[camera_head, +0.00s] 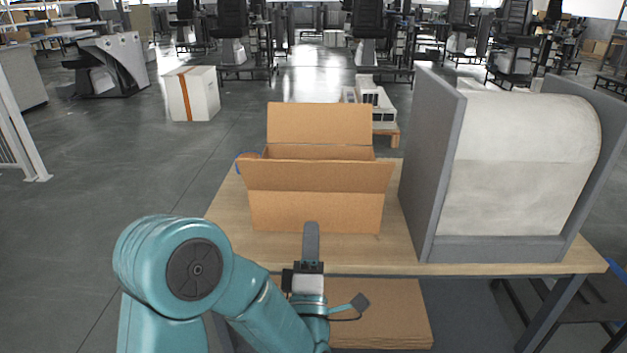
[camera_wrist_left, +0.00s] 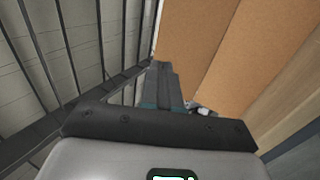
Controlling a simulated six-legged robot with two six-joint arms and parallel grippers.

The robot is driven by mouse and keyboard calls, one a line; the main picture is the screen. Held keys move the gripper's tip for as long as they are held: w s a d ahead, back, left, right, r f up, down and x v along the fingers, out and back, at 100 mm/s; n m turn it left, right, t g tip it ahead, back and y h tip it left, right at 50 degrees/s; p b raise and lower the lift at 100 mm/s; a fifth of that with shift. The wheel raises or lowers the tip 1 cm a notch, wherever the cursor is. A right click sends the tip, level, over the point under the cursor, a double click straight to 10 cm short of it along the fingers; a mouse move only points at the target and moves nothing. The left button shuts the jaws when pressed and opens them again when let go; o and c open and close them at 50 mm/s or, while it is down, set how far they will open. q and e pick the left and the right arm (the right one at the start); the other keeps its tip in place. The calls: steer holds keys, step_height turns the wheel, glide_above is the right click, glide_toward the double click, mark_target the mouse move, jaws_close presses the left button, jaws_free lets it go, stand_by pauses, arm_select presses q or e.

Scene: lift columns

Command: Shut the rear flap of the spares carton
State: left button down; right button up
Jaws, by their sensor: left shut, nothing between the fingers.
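The open cardboard carton (camera_head: 316,212) stands on the wooden table. Its rear flap (camera_head: 319,123) stands up at the back, and its front flap (camera_head: 318,176) leans outward over the front wall. Whatever lies inside the carton is hidden. My left gripper (camera_head: 311,228) is shut and empty, pointing up in front of the carton's lower front wall; whether it touches cannot be told. In the left wrist view the shut fingers (camera_wrist_left: 164,78) show beside brown cardboard (camera_wrist_left: 245,60). My right gripper is not in view.
A grey-sided stand with a large pale roll (camera_head: 527,150) fills the table's right side, close to the carton. Flat cardboard (camera_head: 385,312) lies below the table. The tabletop's left front (camera_head: 228,212) is bare.

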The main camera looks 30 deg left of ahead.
mark_target(314, 163)
arm_select(q)
steer(key=p+x, duration=0.3)
steer(key=x, duration=1)
steer(key=shift+w, duration=0.1)
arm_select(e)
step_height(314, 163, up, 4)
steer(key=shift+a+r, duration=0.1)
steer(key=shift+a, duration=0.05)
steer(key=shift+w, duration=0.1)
arm_select(q)
steer(key=shift+r, duration=0.1)
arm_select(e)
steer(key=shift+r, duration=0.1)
